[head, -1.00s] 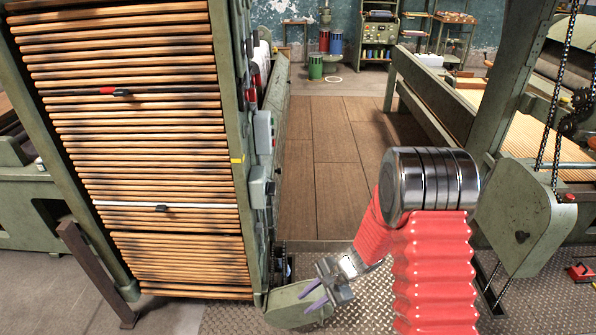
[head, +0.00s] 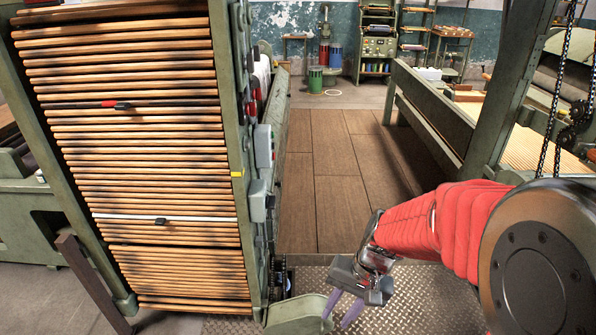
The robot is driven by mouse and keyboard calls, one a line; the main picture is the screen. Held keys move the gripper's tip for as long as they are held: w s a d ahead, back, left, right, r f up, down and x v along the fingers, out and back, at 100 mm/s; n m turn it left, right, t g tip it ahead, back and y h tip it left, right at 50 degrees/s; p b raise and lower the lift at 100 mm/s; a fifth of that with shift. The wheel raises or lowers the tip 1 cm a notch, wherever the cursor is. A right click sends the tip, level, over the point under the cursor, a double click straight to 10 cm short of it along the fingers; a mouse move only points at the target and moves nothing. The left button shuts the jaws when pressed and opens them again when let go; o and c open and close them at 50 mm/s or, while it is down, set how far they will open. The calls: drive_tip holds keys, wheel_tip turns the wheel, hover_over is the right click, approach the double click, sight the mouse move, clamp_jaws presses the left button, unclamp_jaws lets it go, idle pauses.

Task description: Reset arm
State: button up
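My arm, in a red ribbed sleeve with a large dark metal joint, reaches in from the lower right in the head view. My gripper (head: 342,312) hangs at its end, pointing down over the metal plate floor. Its two purple fingers are apart, with nothing seen between them. The fingertips are close to the picture's bottom edge, beside a rounded green machine cover (head: 300,314). I cannot tell whether they touch it.
A green-framed rack of wooden slats (head: 140,150) fills the left, with grey switch boxes (head: 264,146) on its side. A green machine frame (head: 500,100) with hanging chains stands at right. A wooden floor aisle (head: 335,170) runs clear between them toward shelves and drums.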

drive_tip(key=s+d+r+n+t+h, duration=0.1)
drive_tip(key=s+d+r+t, duration=0.2)
drive_tip(key=r, duration=0.6)
drive_tip(key=s+d+r+n+t+h, duration=0.2)
drive_tip(key=s+r, duration=0.4)
drive_tip(key=r, duration=0.3)
drive_tip(key=shift+d+r+n+t, duration=0.15)
drive_tip(key=shift+d+n+t, duration=0.15)
drive_tip(key=shift+d+t, duration=0.4)
